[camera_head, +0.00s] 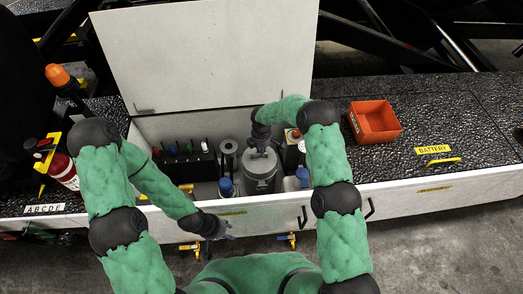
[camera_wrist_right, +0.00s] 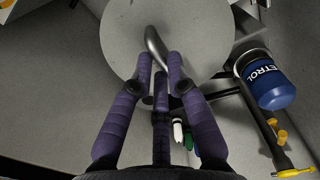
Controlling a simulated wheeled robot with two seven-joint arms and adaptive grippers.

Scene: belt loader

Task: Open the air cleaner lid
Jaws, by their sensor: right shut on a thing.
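The air cleaner (camera_head: 261,182) is a grey canister inside the open white compartment, with a round grey lid. In the right wrist view the lid (camera_wrist_right: 195,25) is a pale disc with a curved metal handle (camera_wrist_right: 155,45). My right gripper (camera_head: 260,140) is above the lid. In the right wrist view its purple fingers (camera_wrist_right: 160,72) are shut on the lower end of the handle. Whether the lid is raised off the canister I cannot tell. My left gripper (camera_head: 222,230) is low at the compartment's front edge, away from the canister; its fingers are too small to read.
A large white cover (camera_head: 205,55) stands open behind the compartment. A blue petrol can (camera_wrist_right: 270,85) is close beside the lid. An orange tray (camera_head: 375,121) lies on the black deck at right. A red extinguisher (camera_head: 62,170) stands at left.

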